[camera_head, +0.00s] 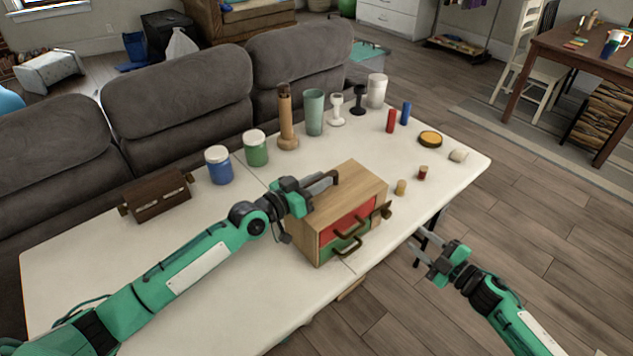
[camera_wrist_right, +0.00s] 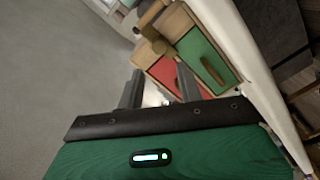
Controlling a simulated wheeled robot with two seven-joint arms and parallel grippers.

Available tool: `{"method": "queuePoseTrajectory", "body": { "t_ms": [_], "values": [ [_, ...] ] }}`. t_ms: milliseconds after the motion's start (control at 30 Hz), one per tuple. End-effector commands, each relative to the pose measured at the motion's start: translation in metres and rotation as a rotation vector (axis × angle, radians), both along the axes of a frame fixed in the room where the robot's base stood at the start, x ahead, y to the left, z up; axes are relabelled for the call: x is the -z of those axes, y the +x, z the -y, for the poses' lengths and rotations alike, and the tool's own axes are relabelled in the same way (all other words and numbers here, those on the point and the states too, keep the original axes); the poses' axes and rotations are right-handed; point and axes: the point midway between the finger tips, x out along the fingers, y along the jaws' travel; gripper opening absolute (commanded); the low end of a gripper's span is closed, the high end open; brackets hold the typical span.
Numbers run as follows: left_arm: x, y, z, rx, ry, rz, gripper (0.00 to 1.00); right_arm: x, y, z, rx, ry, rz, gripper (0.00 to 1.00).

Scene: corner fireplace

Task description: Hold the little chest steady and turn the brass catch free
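The little wooden chest (camera_head: 372,186) stands on the white table, with a red drawer (camera_head: 347,219) and a green drawer (camera_head: 334,247), each with a dark handle. The brass catch (camera_head: 383,210) sticks out at the front's right edge; it also shows in the right wrist view (camera_wrist_right: 151,28). My left gripper (camera_head: 326,184) lies across the chest top, fingers close together at the brown top handle (camera_head: 335,177); its grip there is unclear. My right gripper (camera_head: 420,252) is open and empty, off the table edge, apart from the chest and right of and below the catch.
Two small cylinders, tan (camera_head: 401,187) and red (camera_head: 423,172), stand right of the chest. Jars, a wooden mill (camera_head: 287,118) and cups line the back edge. A dark brown box (camera_head: 156,196) is at left. The sofa (camera_head: 180,90) borders the table's back; floor is open at right.

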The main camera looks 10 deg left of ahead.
Motion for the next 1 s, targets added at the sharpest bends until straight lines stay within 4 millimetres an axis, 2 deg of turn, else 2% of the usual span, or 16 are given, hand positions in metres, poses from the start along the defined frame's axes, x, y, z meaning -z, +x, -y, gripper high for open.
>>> {"method": "queuePoseTrajectory", "body": {
  "t_ms": [33, 100, 200, 267, 300, 567, 767, 1000],
  "values": [
    [0.0, 0.0, 0.0, 0.0, 0.0, 0.0, 0.12, 0.0, 0.0, 0.0, 0.0, 0.0, 0.0, 0.36],
    [0.0, 0.0, 0.0, 0.0, 0.0, 0.0, 0.0, 0.0, 0.0, 0.0, 0.0, 0.0, 0.0, 0.36],
    [0.0, 0.0, 0.0, 0.0, 0.0, 0.0, 0.0, 0.0, 0.0, 0.0, 0.0, 0.0, 0.0, 0.36],
    [0.0, 0.0, 0.0, 0.0, 0.0, 0.0, 0.0, 0.0, 0.0, 0.0, 0.0, 0.0, 0.0, 0.46],
    [0.0, 0.0, 0.0, 0.0, 0.0, 0.0, 0.0, 0.0, 0.0, 0.0, 0.0, 0.0, 0.0, 0.48],
    [0.0, 0.0, 0.0, 0.0, -0.001, -0.001, 0.0, -0.006, -0.002, -0.003, -0.022, -0.065, 0.075, 0.48],
    [0.0, 0.0, 0.0, -0.001, 0.0, -0.002, 0.0, -0.02, -0.009, -0.012, -0.096, -0.304, 0.342, 0.48],
    [0.001, 0.0, 0.0, -0.001, 0.0, -0.002, 0.0, -0.035, -0.015, -0.019, -0.198, -0.668, 0.737, 0.48]
  ]
}}
